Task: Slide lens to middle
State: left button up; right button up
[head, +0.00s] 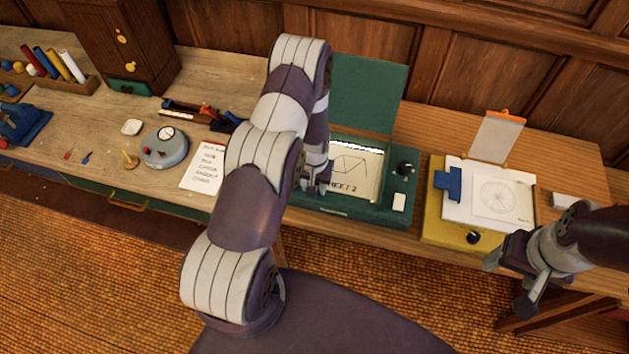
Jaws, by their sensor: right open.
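A green drafting board (345,211) with a raised green lid lies on the bench. Its lit panel holds a drawing sheet (356,166) marked "SHEET 2". My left arm crosses in front of the board's left side, and my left gripper (319,186) is at the left part of this panel, pointing down. I cannot tell whether it touches anything, or how its fingers stand. I cannot pick out the lens for sure; the arm may hide it. My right gripper (508,283) is open and empty in front of the yellow board (436,226), at the right.
The yellow board has a blue clip (451,184), a paper with a drawn circle, and a black knob (473,237). The green board has a black knob (405,168) and a white switch (399,202). A round grey dial device (164,150) and a written note (205,167) are left of my arm.

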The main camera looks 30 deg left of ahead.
pick_arm(q)
jog(key=shift+s, duration=0.1)
grip_shut()
jog(key=d, duration=0.2)
jog(key=w+d+b, duration=0.1)
jog(key=d+b, duration=0.1)
jog(key=d, duration=0.1)
jog(key=shift+w+d+f, duration=0.15)
jog(key=shift+w+d, duration=0.15)
jog(key=shift+d, duration=0.05)
jog(key=shift+w+d, duration=0.1)
jog(key=shift+d, duration=0.3)
jog(key=shift+a, duration=0.1)
grip_release()
jog(key=shift+r, duration=0.2)
